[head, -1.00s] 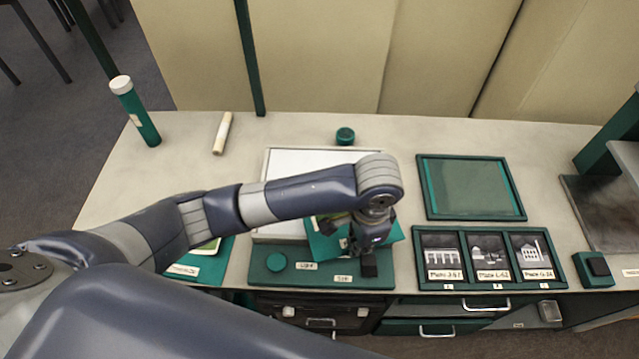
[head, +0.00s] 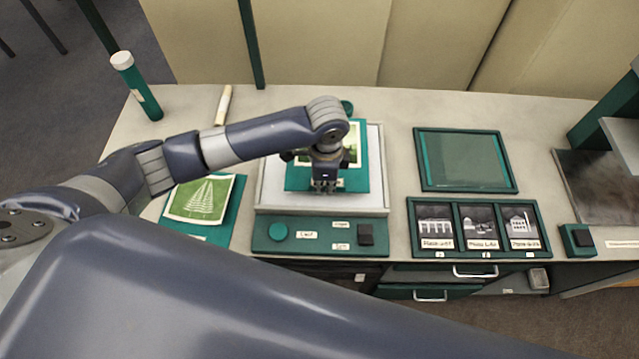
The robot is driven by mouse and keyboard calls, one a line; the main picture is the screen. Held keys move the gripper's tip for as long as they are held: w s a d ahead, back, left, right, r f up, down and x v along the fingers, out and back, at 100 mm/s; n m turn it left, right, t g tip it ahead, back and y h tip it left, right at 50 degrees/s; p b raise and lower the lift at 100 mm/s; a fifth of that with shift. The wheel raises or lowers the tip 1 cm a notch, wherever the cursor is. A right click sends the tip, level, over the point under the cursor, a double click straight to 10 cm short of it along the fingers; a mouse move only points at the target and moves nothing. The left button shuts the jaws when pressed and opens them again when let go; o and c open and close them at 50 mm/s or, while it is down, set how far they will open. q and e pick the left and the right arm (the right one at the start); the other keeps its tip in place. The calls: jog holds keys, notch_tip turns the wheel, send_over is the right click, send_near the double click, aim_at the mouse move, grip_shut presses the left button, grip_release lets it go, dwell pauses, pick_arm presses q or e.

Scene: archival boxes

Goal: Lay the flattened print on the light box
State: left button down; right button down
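The light box (head: 376,185) stands mid-table, with a pale top and a green front panel holding a round knob and a dark square button. A teal board (head: 300,180) with a green-and-cream print (head: 354,142) on it is over the light box's top, mostly covered by my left arm. Whether the board touches the top is unclear. My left gripper (head: 325,188) points down at the board's near edge and appears shut on it. A second green print (head: 202,199) with a pale ribbed pattern lies on a teal sheet left of the light box. My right gripper is out of view.
A green-framed tray (head: 418,165) and a rack of photo plates (head: 488,253) are to the right. A capped green tube (head: 140,90) and a pale roll (head: 223,105) are at the back left. A dark metal plate (head: 610,185) is far right.

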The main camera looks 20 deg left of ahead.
pick_arm(q)
jog(key=shift+w+a, duration=0.15)
jog(key=shift+a, duration=0.25)
jog(key=f, duration=0.1)
jog(key=f+p, duration=0.1)
jog(key=f, duration=0.1)
jog(key=shift+a, duration=0.35)
jog(key=shift+w+f, duration=0.1)
jog(key=shift+f, duration=0.25)
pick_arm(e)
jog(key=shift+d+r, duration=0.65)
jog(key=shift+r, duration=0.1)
pick_arm(q)
jog(key=shift+f, duration=0.1)
jog(key=c, duration=1.8)
grip_release()
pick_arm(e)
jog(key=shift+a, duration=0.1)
